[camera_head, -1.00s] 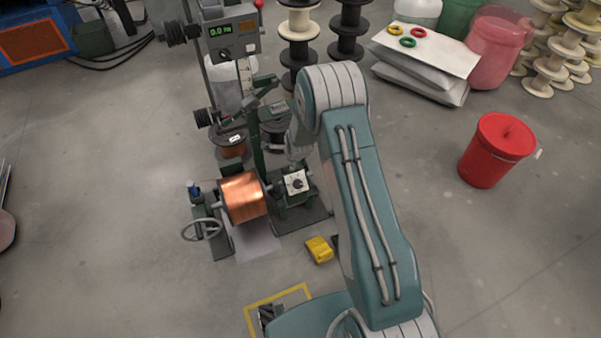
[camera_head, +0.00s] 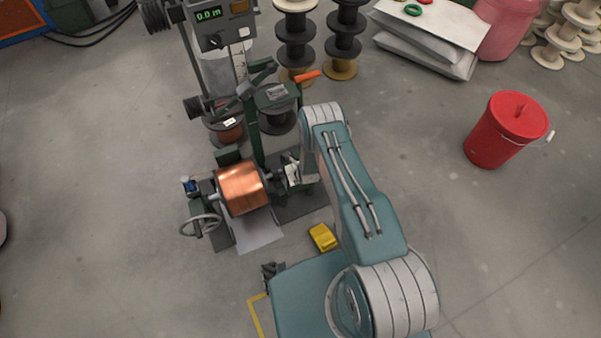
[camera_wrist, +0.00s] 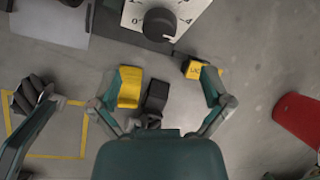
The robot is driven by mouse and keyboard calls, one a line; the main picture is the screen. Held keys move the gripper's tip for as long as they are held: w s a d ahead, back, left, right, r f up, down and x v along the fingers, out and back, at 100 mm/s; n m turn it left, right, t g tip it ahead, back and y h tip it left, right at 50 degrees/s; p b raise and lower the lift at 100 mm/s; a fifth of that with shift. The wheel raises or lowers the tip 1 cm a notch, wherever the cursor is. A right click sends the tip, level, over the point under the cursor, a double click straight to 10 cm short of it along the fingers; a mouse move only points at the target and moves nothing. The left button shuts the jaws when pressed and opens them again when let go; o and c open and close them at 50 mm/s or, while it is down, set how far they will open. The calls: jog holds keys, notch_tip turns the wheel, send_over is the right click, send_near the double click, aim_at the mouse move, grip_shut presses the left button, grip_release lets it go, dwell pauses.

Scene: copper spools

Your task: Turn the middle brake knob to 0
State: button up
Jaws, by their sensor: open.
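In the wrist view a dark round knob (camera_wrist: 159,24) sits on a white dial plate (camera_wrist: 188,8) at the top edge. A 0 shows on the left of the plate, and a 3 and a 4 on the right. A pale mark on the knob's lower right side lies near the 4. The plate's upper part is cut off. My gripper (camera_wrist: 162,80) is open and empty, its fingers wide apart, with the knob ahead of them and apart from them.
A yellow block (camera_head: 322,237) lies on the floor below the machine; a yellow piece (camera_wrist: 130,87) also shows in the wrist view. A handwheel (camera_head: 201,225) is left of the spool. A red bucket (camera_head: 508,130) stands right, with bare floor around it.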

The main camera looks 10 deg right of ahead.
jog(key=shift+x, duration=4.95)
jog(key=c, duration=1.2)
